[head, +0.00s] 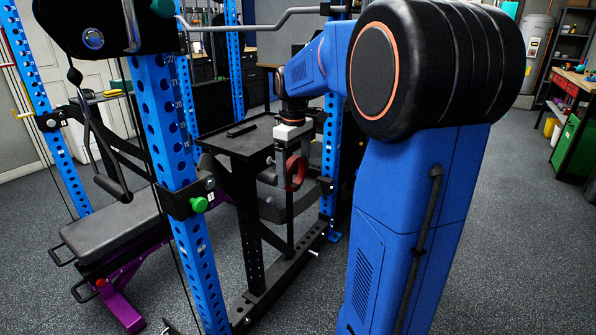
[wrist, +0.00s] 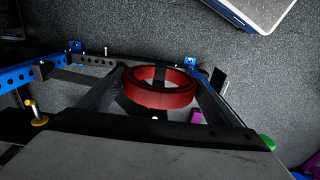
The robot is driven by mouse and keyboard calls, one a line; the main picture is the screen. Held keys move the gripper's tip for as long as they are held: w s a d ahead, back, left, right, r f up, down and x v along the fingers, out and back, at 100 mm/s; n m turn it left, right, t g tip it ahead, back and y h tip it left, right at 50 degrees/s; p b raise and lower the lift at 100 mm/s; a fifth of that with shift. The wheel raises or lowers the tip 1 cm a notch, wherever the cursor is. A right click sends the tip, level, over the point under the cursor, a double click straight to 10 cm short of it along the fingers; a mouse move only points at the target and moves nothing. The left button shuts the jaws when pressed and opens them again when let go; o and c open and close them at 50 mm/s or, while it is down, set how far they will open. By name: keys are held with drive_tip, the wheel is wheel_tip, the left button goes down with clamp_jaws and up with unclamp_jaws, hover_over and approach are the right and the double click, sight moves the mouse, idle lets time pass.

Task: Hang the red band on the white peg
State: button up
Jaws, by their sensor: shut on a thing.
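The red band (head: 295,172) is a thick ring hanging upright under my gripper (head: 292,153) in the head view. My gripper points down and is shut on the band's upper part. In the wrist view the red band (wrist: 160,93) fills the middle, seen from above. A small white tip (wrist: 155,118), perhaps the white peg's end, shows just below the band, near the dark platform's edge. The rest of that peg is hidden, and I cannot tell whether the band touches it.
A black platform on a post (head: 240,137) stands just left of my gripper. Blue rack uprights (head: 178,170) stand at the left and behind. A grey bench (head: 110,225) is at lower left. Black rails lie below the band. Floor at the right is clear.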

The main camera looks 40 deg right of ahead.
drive_tip(key=shift+w+a+f, duration=0.1)
drive_tip(key=shift+w+a, duration=0.25)
drive_tip(key=shift+w, duration=0.6)
drive_tip(key=shift+w+a+f, duration=0.1)
drive_tip(key=shift+w+a, duration=0.2)
drive_tip(key=shift+w, duration=0.7)
drive_tip(key=shift+w+a+f, duration=0.1)
drive_tip(key=shift+w+a, duration=0.25)
drive_tip(key=shift+w, duration=0.6)
drive_tip(key=shift+w+a+f, duration=0.2)
drive_tip(key=shift+w+f, duration=0.15)
drive_tip(key=shift+w, duration=0.25)
drive_tip(key=o, duration=1)
wheel_tip(320, 180, up, 17)
drive_tip(key=shift+r, duration=0.2)
drive_tip(key=shift+a, duration=0.1)
